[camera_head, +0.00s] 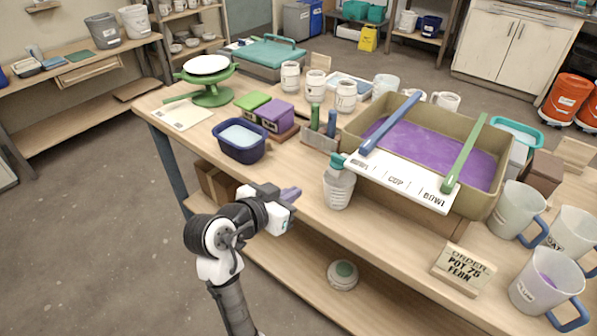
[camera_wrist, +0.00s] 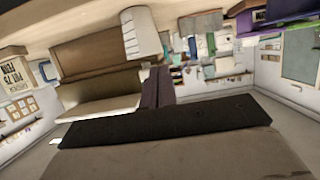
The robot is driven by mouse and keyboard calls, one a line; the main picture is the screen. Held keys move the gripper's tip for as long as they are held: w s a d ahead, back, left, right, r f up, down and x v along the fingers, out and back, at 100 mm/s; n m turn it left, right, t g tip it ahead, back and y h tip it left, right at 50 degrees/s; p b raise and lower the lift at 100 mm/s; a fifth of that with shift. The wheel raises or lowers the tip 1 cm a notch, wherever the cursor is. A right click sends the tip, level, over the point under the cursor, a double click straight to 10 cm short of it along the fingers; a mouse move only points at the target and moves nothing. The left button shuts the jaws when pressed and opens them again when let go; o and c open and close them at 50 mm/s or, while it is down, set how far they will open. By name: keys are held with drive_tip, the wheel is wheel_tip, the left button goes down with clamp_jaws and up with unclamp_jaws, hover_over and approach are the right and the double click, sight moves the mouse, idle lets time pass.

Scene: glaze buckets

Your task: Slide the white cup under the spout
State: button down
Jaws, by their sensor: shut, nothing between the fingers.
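Several white vessels stand on the workbench in the head view, and I cannot tell which is the white cup. A white mug (camera_head: 447,101) stands behind the large tub. White labelled jars (camera_head: 290,76) stand in a row left of it. No spout is clearly identifiable; a clear bottle with a teal top (camera_head: 339,187) stands at the front edge. My gripper (camera_head: 291,195) is shut and empty in front of the bench edge, left of the bottle and apart from these vessels. Its fingers (camera_wrist: 158,86) show dark purple in the wrist view, touching nothing visible.
The large tub (camera_head: 356,129) holds purple glaze, with a blue and a green stick across it. A blue basin (camera_head: 241,153) stands near the front edge. Blue-handled pitchers (camera_head: 516,212) and an order sign (camera_head: 465,266) occupy the right end. A round white item (camera_head: 343,282) lies on the lower shelf.

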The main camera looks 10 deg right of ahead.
sight(338, 190)
drive_tip(key=r+p+x, duration=0.2)
drive_tip(key=p+x, duration=0.1)
drive_tip(key=x, duration=0.8)
drive_tip(key=shift+w+d, duration=0.45)
drive_tip(key=shift+d, duration=0.2)
drive_tip(key=shift+s+a+f, duration=0.15)
drive_tip(key=shift+s+a, duration=0.55)
drive_tip(key=shift+a, duration=0.15)
drive_tip(key=shift+d+r+p, duration=0.1)
drive_tip(key=shift+r+p, duration=0.55)
drive_tip(key=shift+r, duration=0.15)
drive_tip(key=shift+w+d, duration=0.1)
